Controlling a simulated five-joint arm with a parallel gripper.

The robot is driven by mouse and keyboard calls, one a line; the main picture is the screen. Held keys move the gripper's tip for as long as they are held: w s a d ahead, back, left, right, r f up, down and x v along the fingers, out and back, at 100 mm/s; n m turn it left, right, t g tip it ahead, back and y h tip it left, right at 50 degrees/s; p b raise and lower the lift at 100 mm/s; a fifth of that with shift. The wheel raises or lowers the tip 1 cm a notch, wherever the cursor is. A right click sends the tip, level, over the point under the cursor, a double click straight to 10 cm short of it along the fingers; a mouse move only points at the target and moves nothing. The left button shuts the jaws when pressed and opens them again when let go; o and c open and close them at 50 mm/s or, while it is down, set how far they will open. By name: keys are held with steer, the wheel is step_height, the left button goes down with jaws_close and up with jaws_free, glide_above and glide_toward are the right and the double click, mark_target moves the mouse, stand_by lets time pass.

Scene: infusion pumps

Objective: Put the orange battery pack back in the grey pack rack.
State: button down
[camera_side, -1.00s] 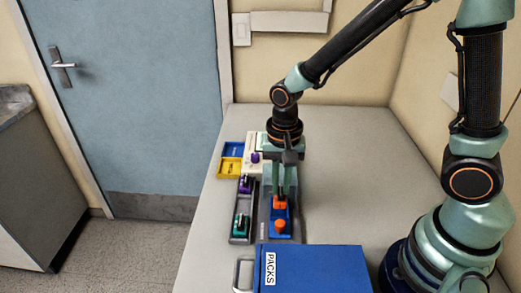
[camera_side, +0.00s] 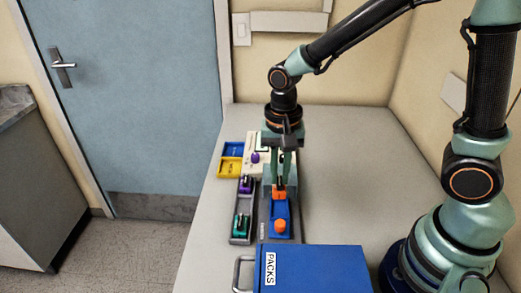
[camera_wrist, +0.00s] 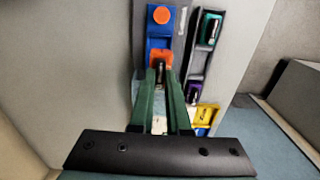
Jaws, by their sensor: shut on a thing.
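The orange battery pack (camera_side: 279,192) is between the fingertips of my gripper (camera_side: 280,183), which is shut on it. It also shows in the wrist view (camera_wrist: 160,57), where the fingertips (camera_wrist: 161,76) close on its dark upper part. It is over the far part of a blue panel on a dark grey unit; I cannot tell whether it touches the panel. The grey pack rack (camera_side: 232,238) is to the left in the side view. A purple pack (camera_side: 246,184) sits at its far end and a green pack (camera_side: 241,222) at its near end, with a gap between them.
The blue panel (camera_side: 280,214) carries an orange round knob (camera_side: 280,227). A blue case labelled PACKS (camera_side: 315,272) stands in front. Blue (camera_side: 233,149) and yellow (camera_side: 230,167) trays and a pale unit lie behind the rack.

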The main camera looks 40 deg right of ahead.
steer(key=w+a, duration=0.5)
steer(key=w, duration=0.2)
steer(key=shift+w+d+f, duration=0.1)
steer(key=shift+d+f, duration=0.05)
steer(key=shift+f, duration=2.75)
steer(key=shift+f, duration=0.9)
steer(key=c, duration=1.2)
jaws_free()
steer(key=shift+r, duration=0.15)
steer(key=shift+r, duration=0.95)
